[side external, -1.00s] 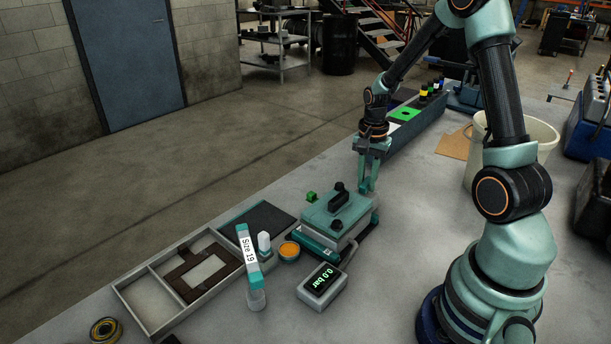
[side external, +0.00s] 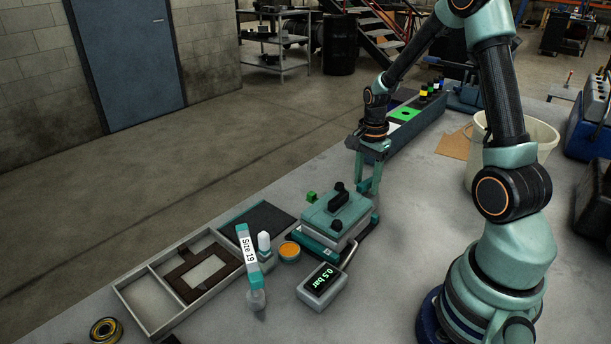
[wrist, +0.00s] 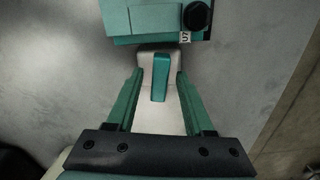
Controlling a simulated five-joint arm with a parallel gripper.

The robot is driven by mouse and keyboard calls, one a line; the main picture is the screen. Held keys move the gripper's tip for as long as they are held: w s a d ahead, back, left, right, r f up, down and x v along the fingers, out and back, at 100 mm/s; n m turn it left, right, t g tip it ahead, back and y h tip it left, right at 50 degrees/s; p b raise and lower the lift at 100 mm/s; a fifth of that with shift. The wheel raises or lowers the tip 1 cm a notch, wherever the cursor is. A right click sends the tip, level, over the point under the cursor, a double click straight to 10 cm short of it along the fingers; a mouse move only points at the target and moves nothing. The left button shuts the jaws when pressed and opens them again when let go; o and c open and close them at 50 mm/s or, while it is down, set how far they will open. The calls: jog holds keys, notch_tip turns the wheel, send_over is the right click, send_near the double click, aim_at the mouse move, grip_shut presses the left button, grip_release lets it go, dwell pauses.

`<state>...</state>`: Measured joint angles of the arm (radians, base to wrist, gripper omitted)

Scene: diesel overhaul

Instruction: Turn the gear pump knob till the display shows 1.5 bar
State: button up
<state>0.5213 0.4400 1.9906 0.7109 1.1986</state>
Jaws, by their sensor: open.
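The gear pump (side external: 334,212) is a teal box with a black handle on top, standing mid-bench. The small grey display unit (side external: 322,287) in front of it reads 0.5 bar. My gripper (side external: 368,189) points down at the pump's far right end, its jaws open. In the wrist view, my gripper (wrist: 159,78) straddles a pale rounded piece with a teal ridge (wrist: 160,76), likely the knob, beside the pump body (wrist: 150,18). Whether the fingers touch it I cannot tell. In the side view my fingers and the pump hide this piece.
A grey divided tray (side external: 150,305), a tube marked Size 19 (side external: 248,252), a white bottle (side external: 264,243) and an orange-topped tin (side external: 289,250) stand left of the pump. A long grey bin (side external: 410,137) lies behind my gripper. A white bucket (side external: 530,150) stands right.

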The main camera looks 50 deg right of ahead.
jog(key=shift+r, duration=2.75)
jog(key=shift+r, duration=0.1)
notch_tip(320, 180, up, 4)
jog(key=shift+f, duration=0.1)
jog(key=s+a+r+n+t, duration=0.2)
jog(key=a+r+n, duration=0.2)
jog(key=a+n, duration=0.5)
jog(key=s+a+r+n+t, duration=0.3)
jog(key=a+r+n, duration=0.2)
jog(key=a+n, duration=0.5)
jog(key=shift+a+r+n+t, duration=0.15)
jog(key=shift+r+n+t, duration=0.15)
jog(key=shift+n, duration=0.1)
